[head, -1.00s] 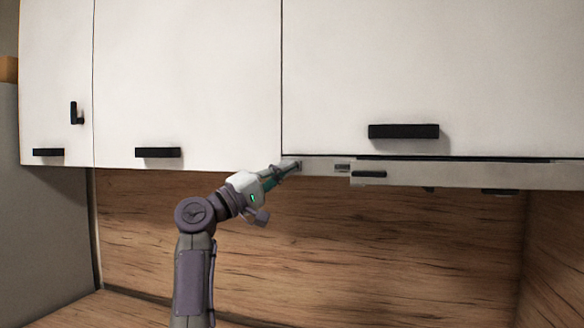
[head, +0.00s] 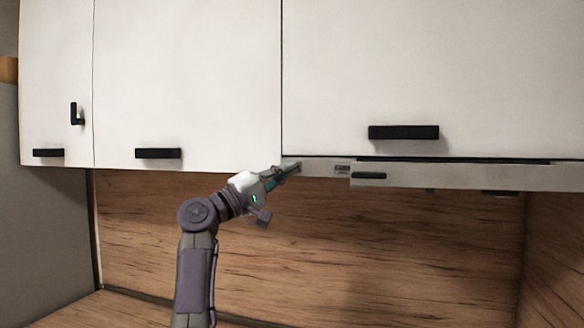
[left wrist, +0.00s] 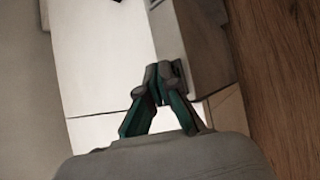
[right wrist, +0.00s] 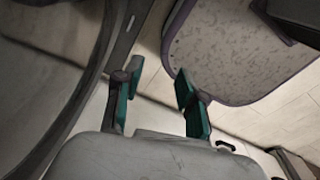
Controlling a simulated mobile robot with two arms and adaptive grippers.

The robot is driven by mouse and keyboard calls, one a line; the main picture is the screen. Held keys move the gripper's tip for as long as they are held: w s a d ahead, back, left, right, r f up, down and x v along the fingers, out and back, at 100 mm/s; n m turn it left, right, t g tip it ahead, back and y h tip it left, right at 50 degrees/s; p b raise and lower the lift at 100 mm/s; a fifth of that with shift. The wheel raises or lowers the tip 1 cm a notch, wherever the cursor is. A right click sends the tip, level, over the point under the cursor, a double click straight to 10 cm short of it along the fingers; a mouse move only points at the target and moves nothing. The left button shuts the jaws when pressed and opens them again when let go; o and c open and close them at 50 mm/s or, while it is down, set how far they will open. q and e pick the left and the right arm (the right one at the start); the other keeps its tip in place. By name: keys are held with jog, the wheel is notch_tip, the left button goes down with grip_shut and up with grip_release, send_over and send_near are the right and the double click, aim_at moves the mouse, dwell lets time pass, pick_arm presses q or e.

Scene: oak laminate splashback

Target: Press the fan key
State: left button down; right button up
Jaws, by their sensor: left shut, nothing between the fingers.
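The narrow grey hood strip (head: 318,168) runs under the white cabinets. A small dark marked piece (head: 342,168), perhaps a key, sits on it to the right of my left gripper. My left gripper (head: 293,167) is shut and empty, its tips at the left end of the strip. In the left wrist view its closed tips (left wrist: 160,88) are at the grey strip (left wrist: 195,50), beside a dark piece partly hidden by them. I cannot tell which piece is the fan key, or whether the tips touch. My right gripper (right wrist: 157,88) is open and empty, away from the strip.
White cabinet doors with black handles (head: 403,132) hang above. The wooden splashback (head: 400,240) is behind. The right wrist view shows a speckled purple-edged panel (right wrist: 230,50).

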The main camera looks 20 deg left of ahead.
pick_arm(q)
jog(key=shift+w, duration=0.2)
dwell(0.5)
jog(key=shift+s, duration=0.1)
jog(key=shift+s+b, duration=0.4)
jog(key=shift+s, duration=0.1)
jog(key=s+b, duration=0.2)
jog(key=s, duration=0.4)
jog(key=shift+a+b, duration=0.15)
jog(key=shift+b, duration=0.25)
